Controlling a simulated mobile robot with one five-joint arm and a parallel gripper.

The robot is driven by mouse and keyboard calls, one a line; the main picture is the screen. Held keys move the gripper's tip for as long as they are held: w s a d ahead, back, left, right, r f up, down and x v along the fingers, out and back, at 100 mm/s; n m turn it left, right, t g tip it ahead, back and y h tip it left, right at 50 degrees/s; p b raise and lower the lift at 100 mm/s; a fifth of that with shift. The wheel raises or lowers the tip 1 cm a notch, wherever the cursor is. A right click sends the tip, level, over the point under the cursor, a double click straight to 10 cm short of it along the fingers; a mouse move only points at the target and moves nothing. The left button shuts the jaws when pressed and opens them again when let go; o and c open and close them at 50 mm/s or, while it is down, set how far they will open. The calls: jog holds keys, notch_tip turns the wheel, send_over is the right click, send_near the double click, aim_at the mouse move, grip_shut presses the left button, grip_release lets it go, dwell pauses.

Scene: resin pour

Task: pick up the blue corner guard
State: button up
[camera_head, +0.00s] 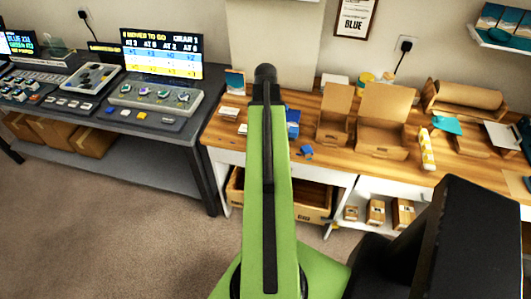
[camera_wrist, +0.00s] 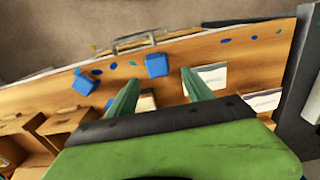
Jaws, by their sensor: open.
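In the wrist view, a blue block-like piece (camera_wrist: 157,66) lies on the wooden bench just beyond and between the tips of my gripper (camera_wrist: 160,77). A second blue piece (camera_wrist: 85,82) lies further left. I cannot tell for sure which is the corner guard. My gripper is open, with its two green fingers apart and nothing held. In the head view, a small blue piece (camera_head: 306,153) lies near the bench's front edge, and a taller blue item (camera_head: 293,120) stands behind it, partly hidden by my green arm. My fingers are hidden there.
Small blue and green flecks lie around the blue pieces. Open cardboard boxes (camera_head: 383,140) stand to the right on the wooden bench (camera_head: 300,172). White cards (camera_wrist: 206,80) lie near my right finger in the wrist view. A dark table (camera_head: 190,140) with devices stands left.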

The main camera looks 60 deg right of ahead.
jog(key=f+b, duration=0.1)
jog(key=f, duration=0.1)
jog(key=f+b, duration=0.4)
jog(key=shift+s+a, duration=0.15)
jog(key=shift+s, duration=0.15)
jog(key=shift+r, duration=0.1)
jog(key=shift+c, duration=0.3)
grip_shut()
notch_tip(320, 180, up, 5)
jog(key=p, duration=0.5)
jog(key=s+d+r+p, duration=0.5)
jog(key=s+r+p, duration=0.1)
jog(key=s, duration=0.4)
jog(key=shift+s, duration=0.2)
jog(key=shift+w, duration=0.1)
